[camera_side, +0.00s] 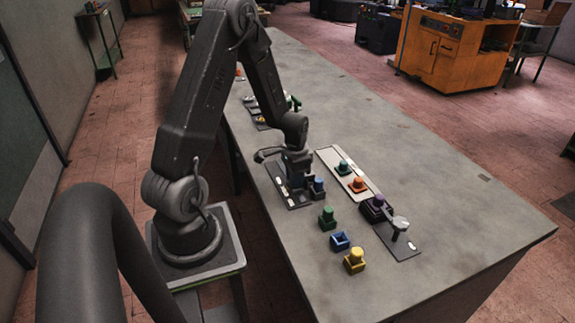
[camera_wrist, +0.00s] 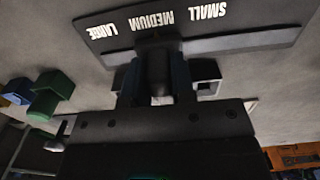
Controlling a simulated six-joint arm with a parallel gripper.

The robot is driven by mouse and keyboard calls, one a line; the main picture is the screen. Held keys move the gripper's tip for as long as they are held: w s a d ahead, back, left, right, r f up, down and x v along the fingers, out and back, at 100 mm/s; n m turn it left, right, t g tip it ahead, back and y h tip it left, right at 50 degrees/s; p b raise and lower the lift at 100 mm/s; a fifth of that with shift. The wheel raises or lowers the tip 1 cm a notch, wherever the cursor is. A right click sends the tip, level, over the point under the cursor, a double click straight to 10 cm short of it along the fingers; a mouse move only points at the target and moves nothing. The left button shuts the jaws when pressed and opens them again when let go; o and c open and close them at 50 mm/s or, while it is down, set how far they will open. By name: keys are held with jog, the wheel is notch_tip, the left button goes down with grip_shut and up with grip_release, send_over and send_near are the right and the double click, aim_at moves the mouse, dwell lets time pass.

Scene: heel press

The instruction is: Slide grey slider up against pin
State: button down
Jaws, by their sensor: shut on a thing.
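A dark plate (camera_side: 293,202) lies on the grey bench beneath my gripper (camera_side: 297,179). In the wrist view the plate (camera_wrist: 105,30) carries the white words SMALL, MEDIUM and LARGE, upside down. A dark raised rail (camera_wrist: 245,40) runs along its edge. My gripper (camera_wrist: 157,82) is shut on the grey slider (camera_wrist: 156,52), which stands near the word MEDIUM. The fingers hide much of the slider. I cannot make out the pin in either view.
A blue-topped block (camera_side: 318,185) stands close right of my gripper. Green (camera_side: 328,217), blue (camera_side: 340,241) and yellow (camera_side: 354,261) pieces stand nearer the camera. A white board (camera_side: 335,160) with teal and orange pieces and a second dark plate (camera_side: 405,243) lie to the right.

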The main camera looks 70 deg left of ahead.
jog(key=shift+d, duration=1.5)
jog(key=c, duration=1)
grip_release()
jog(key=shift+o, duration=0.2)
notch_tip(320, 180, up, 14)
